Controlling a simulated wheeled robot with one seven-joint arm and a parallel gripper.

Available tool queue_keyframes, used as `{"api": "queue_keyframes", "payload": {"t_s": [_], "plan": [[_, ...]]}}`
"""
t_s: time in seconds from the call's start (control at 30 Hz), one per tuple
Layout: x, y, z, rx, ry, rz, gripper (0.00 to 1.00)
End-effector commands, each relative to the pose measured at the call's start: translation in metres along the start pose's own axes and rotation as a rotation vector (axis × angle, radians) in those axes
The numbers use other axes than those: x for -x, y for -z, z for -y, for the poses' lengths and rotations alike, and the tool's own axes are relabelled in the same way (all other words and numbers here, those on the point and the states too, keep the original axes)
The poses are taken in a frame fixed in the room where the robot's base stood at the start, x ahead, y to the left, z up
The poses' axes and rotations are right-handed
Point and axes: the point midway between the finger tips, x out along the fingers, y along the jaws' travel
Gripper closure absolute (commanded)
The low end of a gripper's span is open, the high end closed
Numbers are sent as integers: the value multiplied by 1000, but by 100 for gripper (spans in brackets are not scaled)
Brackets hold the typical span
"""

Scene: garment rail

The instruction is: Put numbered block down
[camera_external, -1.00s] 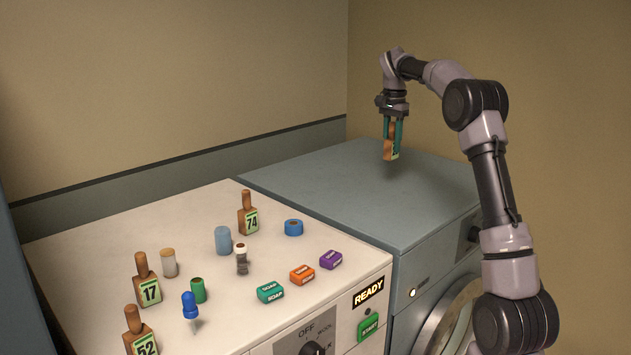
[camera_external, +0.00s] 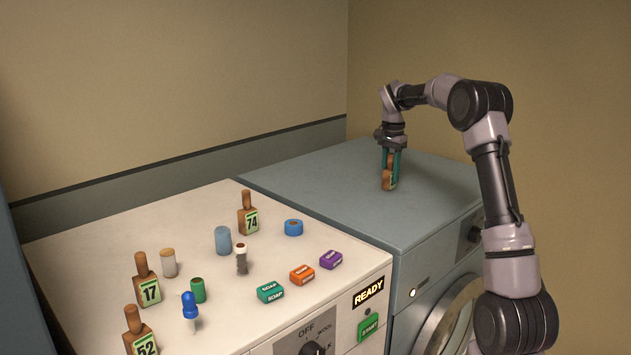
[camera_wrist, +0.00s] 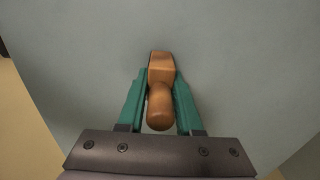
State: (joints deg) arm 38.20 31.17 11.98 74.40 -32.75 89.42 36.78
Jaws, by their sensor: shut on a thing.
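The numbered block (camera_external: 389,182) is a brown wooden block with a knob handle and a green label, whose number I cannot read. My gripper (camera_external: 391,165) is shut on it, with green fingers on either side of the handle. The block is upright, at or very near the blue-grey machine top (camera_external: 310,184); I cannot tell for sure whether it touches. In the wrist view the block's handle (camera_wrist: 160,108) shows from above between the two fingers, over the plain grey surface.
The blue-grey top around my gripper is clear.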

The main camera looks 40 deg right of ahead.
Motion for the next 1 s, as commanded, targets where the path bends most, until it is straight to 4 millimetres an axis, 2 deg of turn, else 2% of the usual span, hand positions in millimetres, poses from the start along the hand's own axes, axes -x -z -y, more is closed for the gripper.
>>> {"api": "queue_keyframes", "payload": {"t_s": [0.03, 0.07, 0.1, 0.13, 0.43, 0.57, 0.67, 1.0], "plan": [[-2, 0, 0, 0, -1, 0, 100], [-2, 0, 0, 0, -2, 0, 62], [-2, 0, 0, 0, -1, 0, 47], [-2, 0, 0, 0, -1, 0, 36], [-2, 0, 0, 0, -1, 0, 36], [6, 0, 1, -1, 1, 0, 36], [22, 0, 1, 0, 2, -1, 36], [93, 0, 1, -1, 2, -1, 36]]}}
